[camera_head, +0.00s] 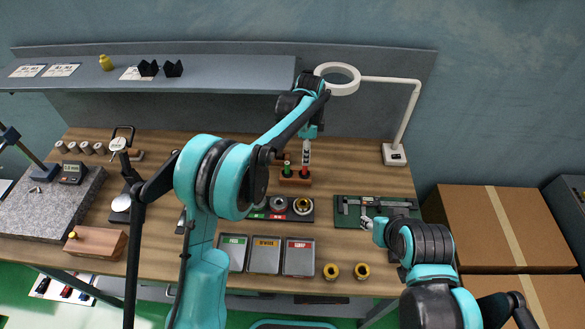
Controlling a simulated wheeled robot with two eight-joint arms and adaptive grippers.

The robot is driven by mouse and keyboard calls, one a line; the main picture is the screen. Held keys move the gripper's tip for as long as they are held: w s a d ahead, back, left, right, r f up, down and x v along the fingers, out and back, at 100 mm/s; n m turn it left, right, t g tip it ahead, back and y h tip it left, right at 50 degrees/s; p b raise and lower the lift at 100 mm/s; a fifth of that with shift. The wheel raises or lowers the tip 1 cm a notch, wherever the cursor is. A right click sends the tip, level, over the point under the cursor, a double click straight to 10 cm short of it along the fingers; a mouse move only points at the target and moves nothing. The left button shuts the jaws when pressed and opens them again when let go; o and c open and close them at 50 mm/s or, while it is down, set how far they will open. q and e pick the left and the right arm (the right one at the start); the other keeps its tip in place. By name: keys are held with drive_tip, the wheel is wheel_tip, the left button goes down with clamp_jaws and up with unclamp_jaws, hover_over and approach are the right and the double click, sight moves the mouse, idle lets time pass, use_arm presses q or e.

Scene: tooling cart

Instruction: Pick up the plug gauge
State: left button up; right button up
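A small reddish-brown stand (295,181) is on the wooden bench, right of centre. It holds two upright plug gauges side by side, one with a green part (287,170) and one with a red part (304,173). My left gripper (306,158) points down directly over the red one, its pale fingers at or just above its top. The fingers are too small to show whether they grip it. My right gripper (366,223) is low over the dark green caliper tray (345,219); its finger opening is unclear.
Three labelled bins (265,261) and a dark ring-gauge holder (270,216) are in front of the stand. Two brass rings (331,271) lie to their right. A magnifier lamp (396,153) stands at the back right; a shelf (220,75) overhangs the bench. Cardboard boxes (490,225) are at right.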

sight(304, 174)
use_arm(q)
wheel_tip(304, 174, down, 3)
drive_tip(key=shift+s+r+b, duration=0.1)
drive_tip(key=shift+b, duration=0.2)
wheel_tip(304, 174, down, 5)
drive_tip(key=shift+s+a+r+b, duration=0.1)
drive_tip(key=shift+s+b, duration=0.05)
drive_tip(key=shift+b, duration=0.5)
clamp_jaws()
